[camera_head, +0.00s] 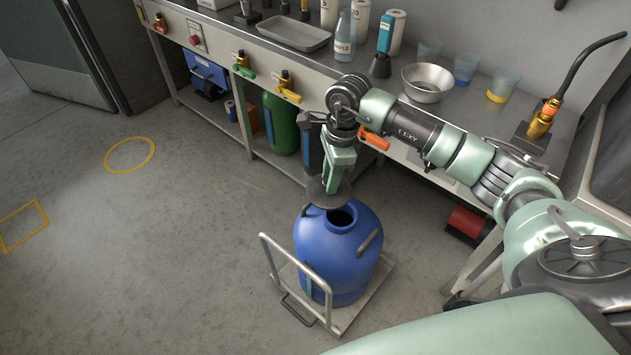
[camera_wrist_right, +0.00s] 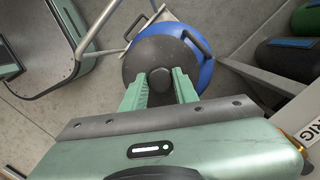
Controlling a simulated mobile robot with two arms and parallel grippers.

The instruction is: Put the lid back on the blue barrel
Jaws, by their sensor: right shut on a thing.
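The blue barrel (camera_head: 322,252) stands upright on a small cart, its dark mouth (camera_head: 342,217) partly uncovered. My right gripper (camera_head: 332,186) is above the barrel's back rim, pointing down. It is shut on the knob of the dark round lid (camera_head: 316,193). In the head view the lid shows just above and behind the mouth, and its gap to the rim is hard to tell. In the right wrist view the lid (camera_wrist_right: 150,52) lies between the gripper's fingers (camera_wrist_right: 160,88), with the blue barrel (camera_wrist_right: 205,72) behind it. My left gripper is not in view.
The cart (camera_head: 350,318) has a raised metal handle at its left. A steel workbench (camera_head: 270,45) with a bowl (camera_head: 428,82), tray (camera_head: 293,34) and bottles stands behind. Cylinders, including a green one (camera_head: 280,124), sit beneath it. The floor at left is clear.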

